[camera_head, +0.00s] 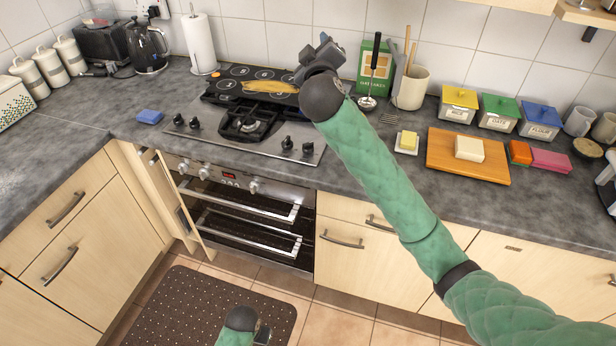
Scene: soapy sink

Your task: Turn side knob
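The hob (270,150) is set in the grey worktop. A pair of black knobs (186,123) stands at its left front, and another pair (297,147) at its right front. The oven below has metal knobs (253,187) on its front panel. My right gripper (322,48) is raised at the back of the hob, to the right of the pan area and away from all knobs. Its fingers are small and partly hidden by my wrist. My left arm shows only at the bottom edge, with part of the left gripper (263,333) low over the floor mat.
A green box (371,62) and a utensil crock (411,89) stand behind my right arm. A wooden board (468,157) with a pale block lies to the right. A blue sponge (149,116) lies left of the hob. A cabinet door (158,193) stands open left of the oven.

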